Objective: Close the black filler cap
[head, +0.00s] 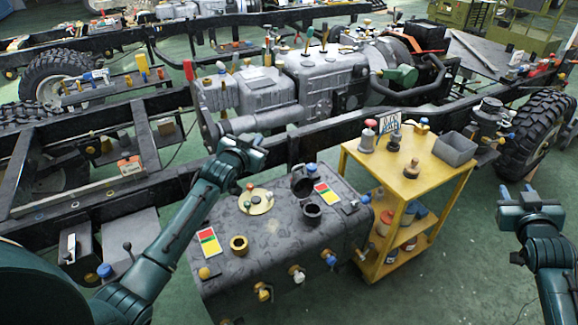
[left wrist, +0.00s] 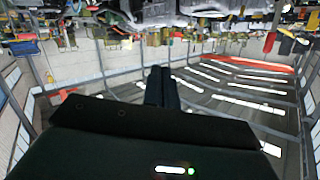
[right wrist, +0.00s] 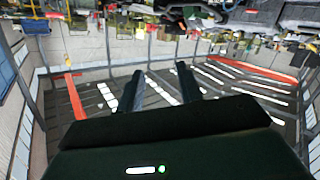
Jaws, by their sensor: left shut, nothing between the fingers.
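The dark grey tank (head: 280,243) stands in the lower middle of the head view. On its top is a black filler neck (head: 312,215) with its dark mouth showing. Behind the neck, a round black filler cap (head: 301,185) with a blue knob stands tilted up, apart from the mouth. My left gripper (head: 256,146) is shut and empty, beyond the tank's back edge and left of the cap. Its closed fingers show in the left wrist view (left wrist: 161,87). My right gripper (head: 517,192) is open and empty at the far right; its parted fingers show in the right wrist view (right wrist: 160,85).
A brass neck (head: 239,245) and a brass disc (head: 256,202) are on the tank's left part. Colored labels lie on top and valves line the front. A yellow cart (head: 425,178) stands close on the right. The chassis rail (head: 330,130) runs behind. Green floor is clear at front right.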

